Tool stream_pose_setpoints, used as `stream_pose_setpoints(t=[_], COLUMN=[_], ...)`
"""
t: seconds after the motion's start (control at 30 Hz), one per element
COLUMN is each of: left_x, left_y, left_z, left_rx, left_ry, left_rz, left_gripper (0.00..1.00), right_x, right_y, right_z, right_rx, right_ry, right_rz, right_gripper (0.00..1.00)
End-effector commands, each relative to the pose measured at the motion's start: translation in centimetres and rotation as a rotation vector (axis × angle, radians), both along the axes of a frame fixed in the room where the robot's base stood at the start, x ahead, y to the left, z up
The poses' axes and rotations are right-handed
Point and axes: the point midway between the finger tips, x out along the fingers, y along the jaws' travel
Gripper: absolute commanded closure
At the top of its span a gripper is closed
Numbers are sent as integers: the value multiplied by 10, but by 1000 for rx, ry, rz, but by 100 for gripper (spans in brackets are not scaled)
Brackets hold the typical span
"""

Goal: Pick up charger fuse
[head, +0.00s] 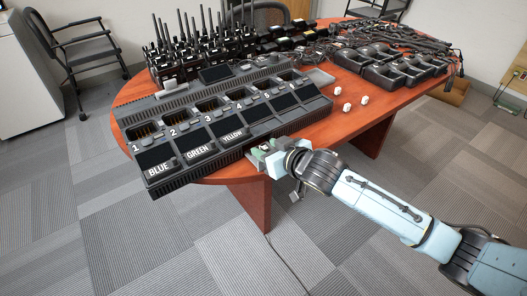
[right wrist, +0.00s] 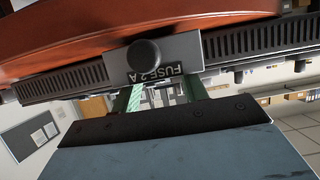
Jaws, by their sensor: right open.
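The charger fuse (right wrist: 144,54) is a dark round knob on a grey plate marked "FUSE 2 A" on the side of the long black charger (head: 222,122). The lettering appears upside down in the right wrist view. My right gripper (right wrist: 160,90) is open, its greenish fingers pointing toward the fuse plate, with the knob just beyond the fingertips. I cannot tell whether they touch it. In the head view my right gripper (head: 259,152) is at the charger's near side, and the fuse cannot be made out there. My left gripper is not in view.
The charger stands on a reddish wooden table (head: 322,128), close to its near edge. Several radios (head: 200,48) stand behind it. Small white pieces (head: 338,90) lie to the right, and black trays (head: 395,68) farther right. Carpeted floor lies in front of the table.

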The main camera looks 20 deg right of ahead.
Motion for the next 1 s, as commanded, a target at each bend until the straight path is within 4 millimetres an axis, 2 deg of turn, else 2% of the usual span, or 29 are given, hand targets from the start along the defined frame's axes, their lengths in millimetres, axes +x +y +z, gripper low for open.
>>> stream_pose_setpoints(t=[0.07, 0.4, 0.9, 1.0], left_x=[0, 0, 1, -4], left_y=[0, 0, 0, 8], left_z=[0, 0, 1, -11], left_rx=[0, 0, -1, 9], left_ry=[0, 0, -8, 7], left_rz=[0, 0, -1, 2], left_gripper=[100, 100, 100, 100], right_x=[0, 0, 0, 0], right_y=[0, 0, 0, 0], right_z=[0, 0, 6, 14], right_rx=[0, 0, 0, 1], right_ry=[0, 0, -1, -1], right_rz=[0, 0, 0, 0], right_gripper=[56, 100, 100, 100])
